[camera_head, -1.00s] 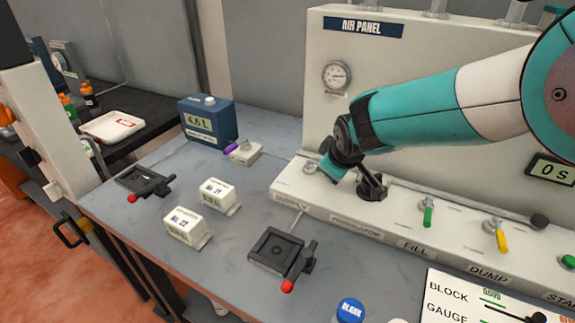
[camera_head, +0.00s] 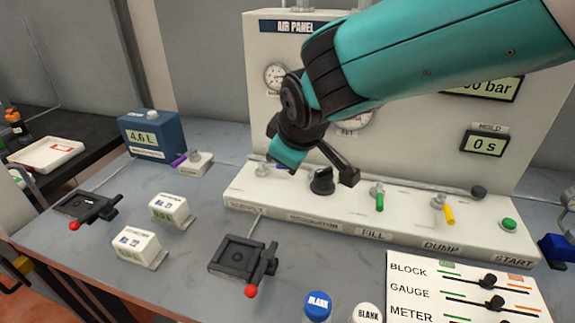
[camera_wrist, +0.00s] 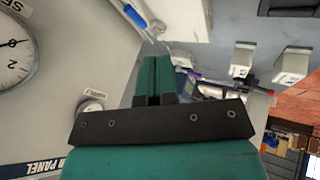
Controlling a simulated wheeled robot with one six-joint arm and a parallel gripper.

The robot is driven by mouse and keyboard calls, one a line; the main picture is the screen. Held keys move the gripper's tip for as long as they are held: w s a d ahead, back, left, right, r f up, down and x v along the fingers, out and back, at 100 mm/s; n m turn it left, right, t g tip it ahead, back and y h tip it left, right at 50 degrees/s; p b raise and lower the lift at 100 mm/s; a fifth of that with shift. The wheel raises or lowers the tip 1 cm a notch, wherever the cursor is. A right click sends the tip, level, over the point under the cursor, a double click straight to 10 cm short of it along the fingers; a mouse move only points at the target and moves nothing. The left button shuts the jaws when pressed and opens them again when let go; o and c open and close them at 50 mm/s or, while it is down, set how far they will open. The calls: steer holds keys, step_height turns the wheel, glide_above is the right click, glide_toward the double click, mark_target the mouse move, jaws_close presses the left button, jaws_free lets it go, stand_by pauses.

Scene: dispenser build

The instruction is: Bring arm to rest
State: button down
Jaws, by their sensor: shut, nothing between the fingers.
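My gripper (camera_head: 287,156) is at the end of my teal arm, above the left part of the white control ledge (camera_head: 400,222). It is left of the black regulator knob (camera_head: 322,181) and near the supply valve (camera_head: 262,168). A black bar of my wrist reaches right, past the knob in the picture; I cannot tell its clearance. In the wrist view, the two teal fingers (camera_wrist: 157,68) are together with nothing between them. A blue lever (camera_wrist: 134,18) lies ahead of them.
The air panel (camera_head: 420,130) stands behind the ledge, with a gauge (camera_head: 275,77). On the bench are a blue 4.6 L box (camera_head: 153,134), white blocks (camera_head: 137,246), black fixtures (camera_head: 238,256) and a block/gauge/meter board (camera_head: 450,285).

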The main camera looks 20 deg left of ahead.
steer(key=shift+d+r, duration=0.1)
steer(key=shift+r, duration=0.1)
steer(key=shift+d, duration=0.1)
steer(key=s+d+r+m+g, duration=0.2)
steer(key=d+r, duration=0.1)
steer(key=d, duration=0.7)
steer(key=s+d+m+g, duration=0.3)
steer(key=s+d+m, duration=0.3)
steer(key=s+d, duration=1)
steer(key=s, duration=0.4)
steer(key=shift+d+r+g+y, duration=0.15)
steer(key=shift+d+g+y, duration=0.15)
steer(key=shift+d+g, duration=0.1)
